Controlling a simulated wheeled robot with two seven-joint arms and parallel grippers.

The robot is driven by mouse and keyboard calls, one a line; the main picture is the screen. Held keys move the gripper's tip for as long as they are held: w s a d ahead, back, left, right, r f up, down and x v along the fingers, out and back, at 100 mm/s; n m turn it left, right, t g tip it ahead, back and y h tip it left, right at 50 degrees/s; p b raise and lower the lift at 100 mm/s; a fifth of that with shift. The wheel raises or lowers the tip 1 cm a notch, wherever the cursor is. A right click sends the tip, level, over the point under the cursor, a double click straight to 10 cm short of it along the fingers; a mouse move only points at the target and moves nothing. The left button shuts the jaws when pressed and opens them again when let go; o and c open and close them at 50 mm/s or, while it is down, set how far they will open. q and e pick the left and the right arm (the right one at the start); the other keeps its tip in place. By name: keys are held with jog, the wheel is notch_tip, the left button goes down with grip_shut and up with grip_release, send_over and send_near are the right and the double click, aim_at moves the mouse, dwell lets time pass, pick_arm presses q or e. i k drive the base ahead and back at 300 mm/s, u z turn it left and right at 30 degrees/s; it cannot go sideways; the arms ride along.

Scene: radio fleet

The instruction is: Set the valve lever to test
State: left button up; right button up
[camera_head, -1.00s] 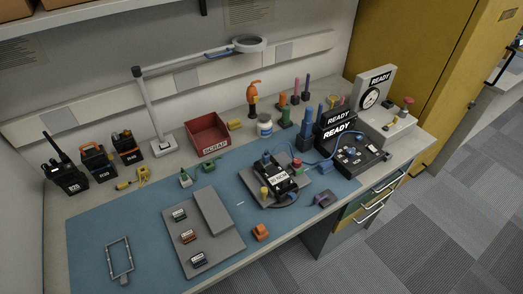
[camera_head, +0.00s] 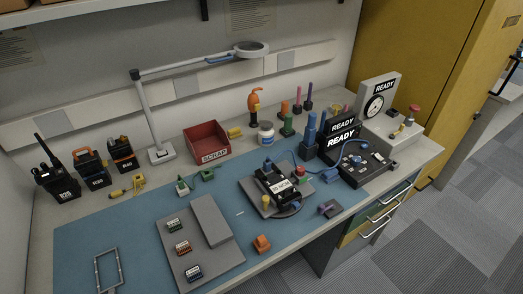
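A grey test station with a round dial gauge (camera_head: 374,106) and a READY sign stands at the back right of the bench. On its low grey base (camera_head: 393,138) there is a small brass-coloured fitting that looks like the valve lever (camera_head: 402,128). A red knob (camera_head: 414,109) rises behind it. The lever is too small to read its setting or any test label. Neither of my grippers is in view.
A black console (camera_head: 365,163) with a READY display stands left of the station. A radio (camera_head: 273,186) sits in a fixture on the blue mat (camera_head: 130,228). A red scrap bin (camera_head: 206,141) and several radios stand further left. The front right floor (camera_head: 430,230) is clear.

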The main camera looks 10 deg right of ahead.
aim_at(392, 136)
jog(key=z, duration=2.7)
jog(key=i, duration=1.1)
jog(key=u, duration=2.65)
jog(key=i, duration=0.3)
jog(key=z, duration=0.05)
